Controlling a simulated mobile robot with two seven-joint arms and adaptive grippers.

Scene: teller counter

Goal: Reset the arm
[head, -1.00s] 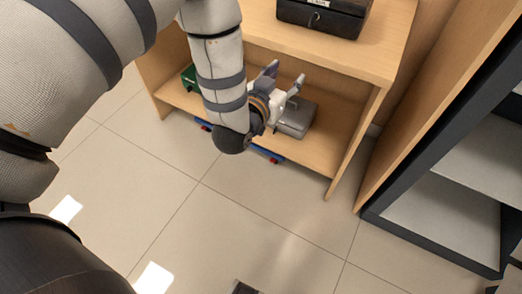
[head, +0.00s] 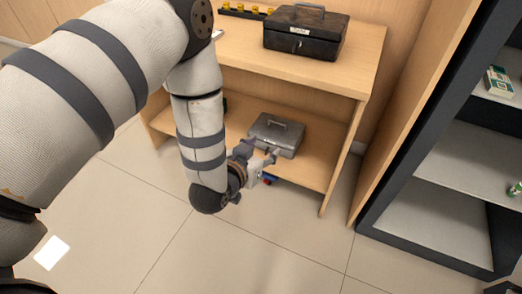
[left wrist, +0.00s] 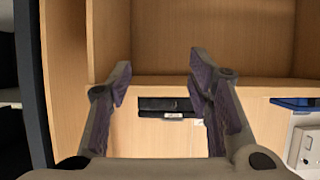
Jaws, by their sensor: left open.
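My left arm (head: 203,130) comes in from the left in the head view and reaches down in front of the wooden counter unit. My left gripper (head: 262,153) is open and points toward the lower shelf, its fingers near the front of a grey metal cash box (head: 277,134). In the left wrist view the two fingers of the gripper (left wrist: 160,75) are spread with nothing between them.
A black cash box (head: 305,33) stands on the wooden counter top (head: 240,53). A dark-framed shelf unit (head: 430,215) with grey shelves is at the right. The tiled floor (head: 255,240) in front is clear.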

